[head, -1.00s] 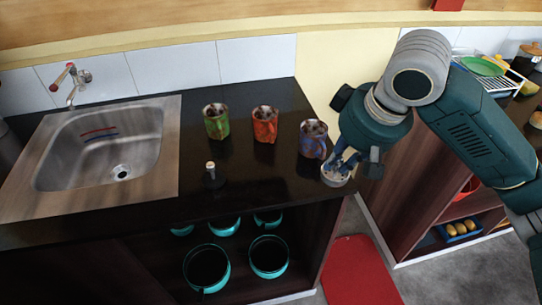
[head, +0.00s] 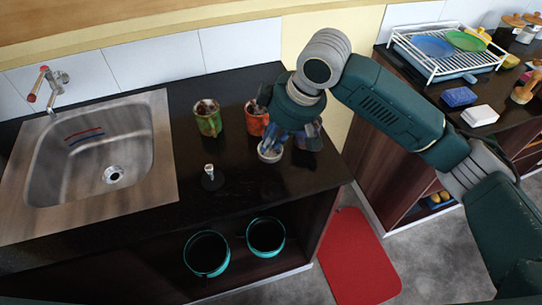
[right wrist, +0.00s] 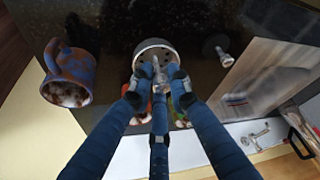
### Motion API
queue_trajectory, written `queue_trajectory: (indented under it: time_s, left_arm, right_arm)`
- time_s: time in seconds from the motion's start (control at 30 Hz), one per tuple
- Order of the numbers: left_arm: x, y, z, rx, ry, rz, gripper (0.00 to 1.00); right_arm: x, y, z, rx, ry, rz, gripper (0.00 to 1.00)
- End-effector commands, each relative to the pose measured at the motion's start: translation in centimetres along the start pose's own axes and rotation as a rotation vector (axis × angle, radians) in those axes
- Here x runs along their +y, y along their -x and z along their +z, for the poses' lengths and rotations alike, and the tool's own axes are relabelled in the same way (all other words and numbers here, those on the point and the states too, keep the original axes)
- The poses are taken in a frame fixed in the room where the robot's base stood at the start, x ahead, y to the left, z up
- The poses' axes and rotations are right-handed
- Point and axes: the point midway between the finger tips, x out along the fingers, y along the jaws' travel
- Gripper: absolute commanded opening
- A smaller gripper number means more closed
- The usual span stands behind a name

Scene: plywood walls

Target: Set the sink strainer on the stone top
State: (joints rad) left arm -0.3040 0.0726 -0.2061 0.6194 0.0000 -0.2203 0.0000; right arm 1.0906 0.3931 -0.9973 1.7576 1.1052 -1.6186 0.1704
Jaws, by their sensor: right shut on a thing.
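My right gripper (head: 274,139) is shut on the sink strainer (head: 269,153), a round pale metal cup. In the right wrist view the strainer (right wrist: 153,47) shows its dark holes, and the three blue fingers (right wrist: 158,82) close on its middle knob. The strainer is upright over the black stone top (head: 235,165), in front of the orange mug; I cannot tell whether it touches the surface. My left gripper is not in view.
A green mug (head: 208,118), an orange mug (head: 256,120) and a purple mug (head: 309,136), partly hidden by my gripper, stand close behind. A small dark-based stopper (head: 211,179) stands left. The steel sink (head: 160,175) lies farther left. The front right of the top is clear.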

Motion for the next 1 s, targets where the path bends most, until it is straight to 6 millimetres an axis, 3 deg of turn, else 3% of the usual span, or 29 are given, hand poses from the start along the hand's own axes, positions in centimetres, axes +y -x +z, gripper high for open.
queue_trajectory:
  time_s: [0.1,0.53,0.93,0.97,1.0]
  left_arm:
    - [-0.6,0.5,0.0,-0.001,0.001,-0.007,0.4]
    - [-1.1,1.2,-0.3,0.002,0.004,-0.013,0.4]
    - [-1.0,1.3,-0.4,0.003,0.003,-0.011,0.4]
    - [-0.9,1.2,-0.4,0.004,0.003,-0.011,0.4]
    - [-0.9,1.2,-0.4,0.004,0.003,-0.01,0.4]
  right_arm:
    - [0.0,-2.0,0.9,-0.002,-0.002,-0.001,0.0]
    - [0.1,-6.7,2.7,-0.001,-0.002,0.001,0.0]
    - [0.1,-7.5,2.9,0.001,-0.001,0.001,0.0]
    - [0.1,-7.5,3.0,0.001,-0.001,0.001,0.21]
    - [0.1,-7.5,2.9,0.001,-0.001,0.001,0.29]
